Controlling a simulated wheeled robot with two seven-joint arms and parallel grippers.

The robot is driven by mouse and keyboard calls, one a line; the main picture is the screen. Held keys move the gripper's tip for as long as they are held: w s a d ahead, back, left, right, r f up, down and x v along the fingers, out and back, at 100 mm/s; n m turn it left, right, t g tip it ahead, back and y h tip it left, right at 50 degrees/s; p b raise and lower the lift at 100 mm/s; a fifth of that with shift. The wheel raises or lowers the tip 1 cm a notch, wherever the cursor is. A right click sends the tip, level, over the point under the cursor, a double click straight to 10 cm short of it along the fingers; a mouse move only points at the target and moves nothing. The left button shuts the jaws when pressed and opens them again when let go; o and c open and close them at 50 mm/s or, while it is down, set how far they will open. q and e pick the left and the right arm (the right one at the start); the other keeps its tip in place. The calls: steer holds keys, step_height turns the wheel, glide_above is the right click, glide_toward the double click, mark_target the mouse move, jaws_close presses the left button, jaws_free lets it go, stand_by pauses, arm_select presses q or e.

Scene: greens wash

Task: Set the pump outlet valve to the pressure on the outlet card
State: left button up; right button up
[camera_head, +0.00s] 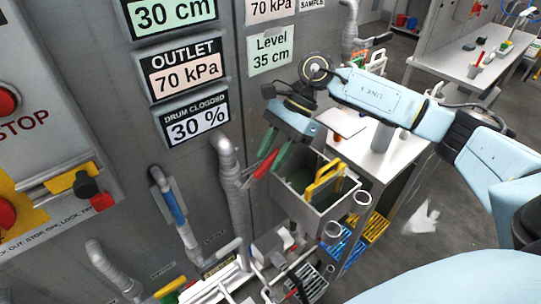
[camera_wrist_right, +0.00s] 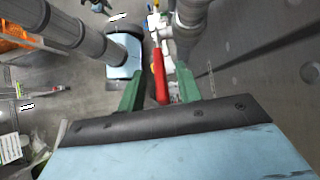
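The OUTLET display (camera_head: 187,75) on the grey panel reads 70 kPa. A card cut off at the top edge (camera_head: 270,9) also reads 70 kPa; its heading is out of view. My right gripper (camera_head: 264,160) is beside the pipes, with its green fingers pointing down and left. A red lever (camera_head: 264,165) shows at its fingertips. In the right wrist view the red lever (camera_wrist_right: 160,75) lies between the two open fingers (camera_wrist_right: 160,88), with gaps beside it. I take it for the valve handle; its valve body is mostly hidden. My left gripper is not in view.
A grey bin (camera_head: 310,208) with a yellow-handled item (camera_head: 325,180) is just right of the gripper. A vertical grey pipe (camera_head: 229,175) stands close left. A blue-handled fixture (camera_head: 174,205) is further left. A red stop button (camera_head: 7,100) is at the far left.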

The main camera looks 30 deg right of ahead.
steer(key=b+v, duration=0.1)
steer(key=v, duration=1.1)
steer(key=shift+r, duration=0.25)
